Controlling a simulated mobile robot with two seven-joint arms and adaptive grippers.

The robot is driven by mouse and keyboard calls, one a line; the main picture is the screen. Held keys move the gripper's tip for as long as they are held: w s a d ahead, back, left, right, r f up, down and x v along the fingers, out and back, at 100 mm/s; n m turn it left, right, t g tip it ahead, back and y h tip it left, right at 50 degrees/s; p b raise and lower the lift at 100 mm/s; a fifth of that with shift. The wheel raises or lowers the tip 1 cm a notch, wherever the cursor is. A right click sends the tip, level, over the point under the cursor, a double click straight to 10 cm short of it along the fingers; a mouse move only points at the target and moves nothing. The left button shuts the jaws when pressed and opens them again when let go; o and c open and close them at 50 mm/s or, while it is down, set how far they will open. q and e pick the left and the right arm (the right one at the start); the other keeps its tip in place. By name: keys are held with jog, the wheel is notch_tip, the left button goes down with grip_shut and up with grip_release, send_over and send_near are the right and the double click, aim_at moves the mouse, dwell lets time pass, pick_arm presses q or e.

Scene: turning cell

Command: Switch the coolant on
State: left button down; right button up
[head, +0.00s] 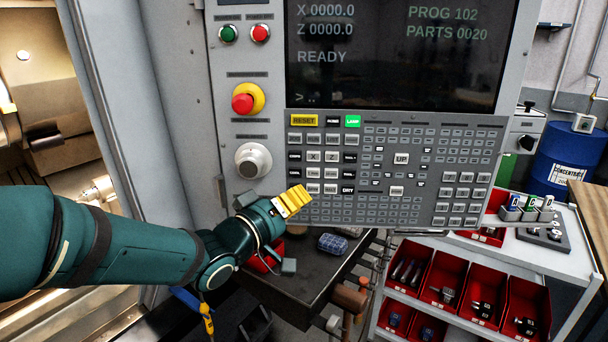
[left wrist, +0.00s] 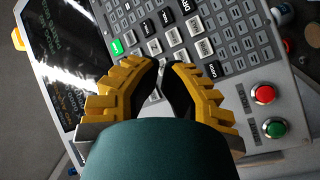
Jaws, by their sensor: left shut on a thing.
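The machine's grey control panel (head: 400,170) carries many small keys below a dark screen (head: 400,50) reading READY. A green-lit key (head: 352,121) is at the top of the key field, beside a yellow RESET key (head: 304,120). My left gripper (head: 297,199) is at the lower left of the key field, in front of the panel. In the left wrist view its yellow fingers with black pads (left wrist: 165,68) are drawn together, tips towards the keys (left wrist: 205,47). What they close on is hidden. My right gripper is not in view.
A red and yellow stop button (head: 243,101) and a grey dial (head: 253,160) sit left of the keys. A dark bench (head: 325,270) lies below. A cart with red bins (head: 450,275) and a blue drum (head: 562,160) stand at the right.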

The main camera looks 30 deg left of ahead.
pick_arm(q)
jog(key=shift+s+r, duration=0.1)
jog(key=shift+r, duration=0.1)
dwell(0.3)
send_near(312, 169)
jog(key=w+d, duration=0.3)
jog(key=shift+w+a+r+p, duration=0.1)
jog(key=shift+w+a+p, duration=0.2)
jog(key=shift+w+a, duration=0.65)
jog(key=shift+w+d, duration=0.15)
dwell(0.7)
jog(key=shift+w, duration=0.35)
